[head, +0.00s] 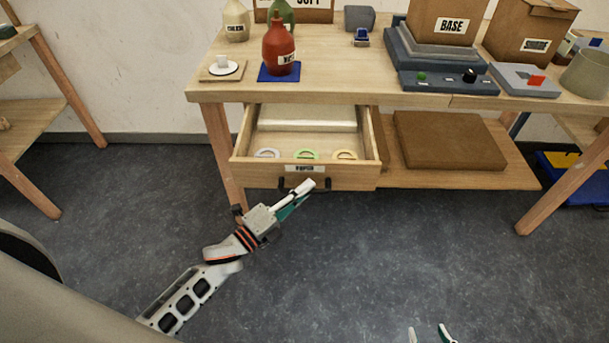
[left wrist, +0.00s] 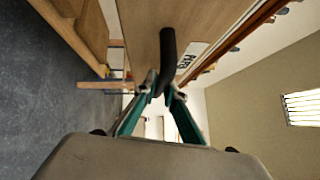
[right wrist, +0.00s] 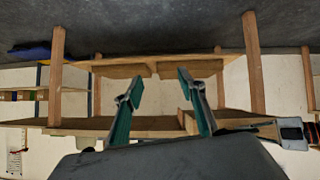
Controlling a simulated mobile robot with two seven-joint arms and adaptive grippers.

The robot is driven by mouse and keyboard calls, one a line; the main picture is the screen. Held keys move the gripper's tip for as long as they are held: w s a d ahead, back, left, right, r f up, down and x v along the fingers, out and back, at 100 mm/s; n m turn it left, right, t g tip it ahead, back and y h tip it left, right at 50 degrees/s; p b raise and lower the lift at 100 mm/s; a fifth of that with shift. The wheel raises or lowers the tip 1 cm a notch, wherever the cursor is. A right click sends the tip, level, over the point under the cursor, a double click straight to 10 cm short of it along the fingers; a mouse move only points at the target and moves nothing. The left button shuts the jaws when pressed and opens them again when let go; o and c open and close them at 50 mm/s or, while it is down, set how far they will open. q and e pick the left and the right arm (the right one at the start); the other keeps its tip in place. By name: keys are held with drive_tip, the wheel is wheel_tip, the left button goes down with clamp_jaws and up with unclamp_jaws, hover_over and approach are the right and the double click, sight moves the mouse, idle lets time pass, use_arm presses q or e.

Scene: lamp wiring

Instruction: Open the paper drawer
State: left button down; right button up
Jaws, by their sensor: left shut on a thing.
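The paper drawer (head: 340,180) hangs under the left part of the workbench and is pulled out, with its inside showing. A white label on its front is partly readable. Inside lie flat rings, a pale one (head: 267,154), a green one (head: 306,155) and a yellow one (head: 345,155), with a white stack (head: 307,126) behind. My left gripper (head: 309,187) is at the drawer front. In the left wrist view its fingers (left wrist: 163,92) are shut on the dark drawer handle (left wrist: 168,50). My right gripper (right wrist: 155,90) is open and empty, low in front of the bench.
A brown board (head: 450,140) lies on the lower shelf (head: 500,178). The floor (head: 400,250) in front is clear.

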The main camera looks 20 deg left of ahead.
use_arm(q)
drive_tip(key=shift+s+d, duration=0.2)
drive_tip(key=shift+s, duration=0.75)
use_arm(e)
drive_tip(key=shift+s+f, duration=0.35)
drive_tip(key=shift+s, duration=0.15)
use_arm(q)
drive_tip(key=c, duration=2.1)
unclamp_jaws()
drive_tip(key=v, duration=1.2)
use_arm(e)
drive_tip(key=shift+w+r, duration=0.25)
